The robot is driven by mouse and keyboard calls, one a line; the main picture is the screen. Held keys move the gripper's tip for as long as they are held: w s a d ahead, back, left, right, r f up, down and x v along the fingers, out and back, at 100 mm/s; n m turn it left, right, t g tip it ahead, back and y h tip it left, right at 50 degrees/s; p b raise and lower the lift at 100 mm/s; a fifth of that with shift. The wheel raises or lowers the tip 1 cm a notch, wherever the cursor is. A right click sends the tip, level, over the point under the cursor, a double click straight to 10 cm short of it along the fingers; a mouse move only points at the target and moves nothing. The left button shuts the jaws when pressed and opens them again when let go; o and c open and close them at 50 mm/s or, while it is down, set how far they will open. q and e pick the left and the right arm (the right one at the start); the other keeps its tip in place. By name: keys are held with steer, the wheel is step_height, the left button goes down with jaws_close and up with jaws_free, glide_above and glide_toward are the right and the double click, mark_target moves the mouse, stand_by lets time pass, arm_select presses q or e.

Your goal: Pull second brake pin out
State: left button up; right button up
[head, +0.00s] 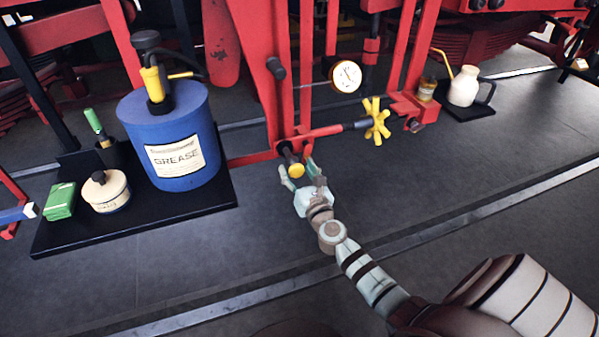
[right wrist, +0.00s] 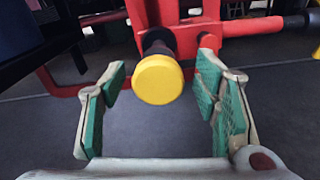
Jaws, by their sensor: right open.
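A brake pin with a round yellow head (head: 297,170) sits at the lower end of the red brake linkage (head: 285,110). My right gripper (head: 299,173) is open around the yellow head. In the right wrist view the yellow head (right wrist: 159,79) lies between the two green-padded fingers (right wrist: 160,100), apart from both. The pin's dark shaft (right wrist: 158,42) runs back into the red linkage. Another dark pin-like end (head: 276,68) shows higher on the red frame. My left gripper is not in view.
A blue grease can (head: 190,110) stands on a black mat (head: 130,228) at left, with a small tin (head: 106,191) and green block (head: 60,201). A yellow handwheel (head: 376,121), gauge (head: 345,76) and white oil can (head: 464,87) are to the right. The front floor is clear.

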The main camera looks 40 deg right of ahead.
steer(key=v, duration=1.2)
steer(key=s+a+f+n+g+y, duration=0.2)
steer(key=s+f+n+g, duration=0.3)
steer(key=f+n, duration=0.95)
steer(key=s+a+f+n+g+y, duration=0.1)
steer(key=s+f+n+g+y, duration=0.35)
steer(key=f+n, duration=1.05)
steer(key=s+a+f+n+g+h, duration=0.1)
steer(key=s+f+n+g, duration=0.2)
steer(key=s, duration=1.1)
steer(key=s+a+f+n+g+h, duration=0.1)
steer(key=s+a+f+n+g, duration=0.1)
steer(key=s+f+n, duration=0.6)
steer(key=s+f+g+p, duration=0.1)
steer(key=s, duration=0.5)
steer(key=shift+a+f+n+g+h, duration=0.15)
steer(key=shift+f+n+g+h, duration=0.1)
steer(key=shift+n+g+h, duration=0.1)
